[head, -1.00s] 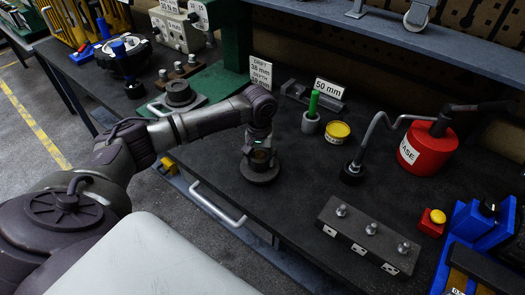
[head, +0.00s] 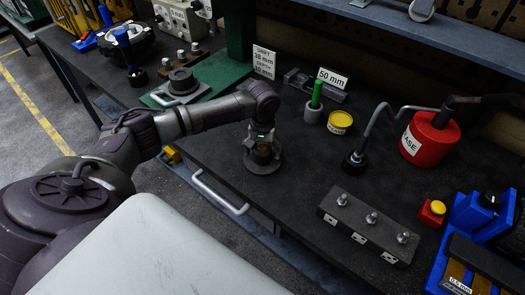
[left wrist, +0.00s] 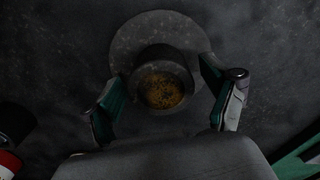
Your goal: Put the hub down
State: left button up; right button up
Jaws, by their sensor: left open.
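The hub (head: 263,163) is a dark grey round piece with a wide flange and a narrower raised boss. It rests flange down on the dark bench top near the front edge. My left gripper (head: 262,147) is above it, pointing down, with its fingers on either side of the boss. In the left wrist view the hub (left wrist: 127,48) shows its boss with a brownish, speckled top. The left gripper (left wrist: 165,100) is open there, with a gap between each green-padded finger and the boss. My right gripper is not in view.
A grey cup with a green handle (head: 313,109), a yellow tin (head: 340,122) and a red grease can (head: 430,138) stand behind and right. A block with studs (head: 369,226) lies at right.

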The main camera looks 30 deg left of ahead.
aim_at(262, 149)
pick_arm(q)
notch_tip(262, 149, up, 12)
jog(key=b, duration=0.2)
jog(key=shift+r, duration=0.15)
dwell(0.6)
